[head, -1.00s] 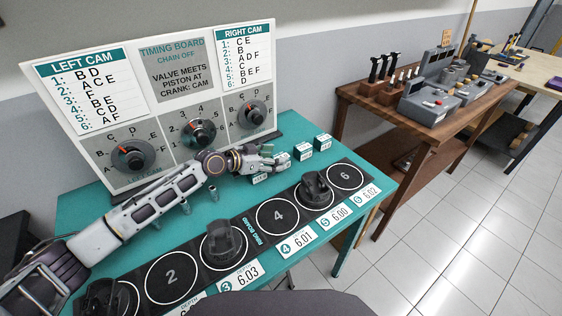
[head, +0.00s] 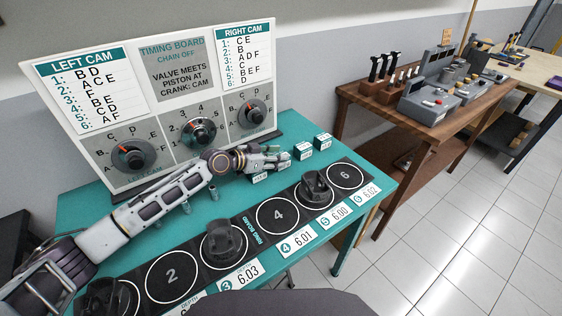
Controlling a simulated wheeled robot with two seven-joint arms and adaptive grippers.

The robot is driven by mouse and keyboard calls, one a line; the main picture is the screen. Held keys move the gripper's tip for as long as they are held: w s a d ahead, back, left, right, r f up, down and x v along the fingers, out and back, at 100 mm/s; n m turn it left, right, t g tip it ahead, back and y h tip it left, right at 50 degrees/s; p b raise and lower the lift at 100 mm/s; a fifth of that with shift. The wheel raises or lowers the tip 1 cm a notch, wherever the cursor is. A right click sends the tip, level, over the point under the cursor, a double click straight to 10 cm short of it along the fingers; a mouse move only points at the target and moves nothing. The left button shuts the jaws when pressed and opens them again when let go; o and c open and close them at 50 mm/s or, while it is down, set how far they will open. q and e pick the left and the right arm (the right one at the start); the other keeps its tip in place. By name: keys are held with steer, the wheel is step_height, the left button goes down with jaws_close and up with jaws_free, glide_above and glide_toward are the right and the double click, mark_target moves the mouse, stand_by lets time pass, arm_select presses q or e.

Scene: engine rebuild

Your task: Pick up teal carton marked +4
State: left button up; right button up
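My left gripper (head: 281,160) reaches in from the left, low over the teal table among small teal-and-white cartons. One carton (head: 260,178) sits just below and in front of the fingers, and another is partly covered by them. Two more cartons, a nearer one (head: 302,151) and a farther one (head: 322,142), stand to the right of the fingertips. The markings are too small to read, so I cannot tell which is +4. The gap between the fingers is not clear. My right gripper is not in view.
The timing board (head: 165,100) with its dials stands behind my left arm. A black ring board (head: 262,237) with numbered circles and several dark pistons lies along the table's (head: 80,210) front. Small grey cylinders (head: 212,191) stand by the forearm. A wooden bench (head: 425,133) is at right.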

arm_select(q)
steer(key=c, duration=0.3)
steer(key=shift+r, duration=0.1)
step_height(320, 180, up, 10)
stand_by(0.6)
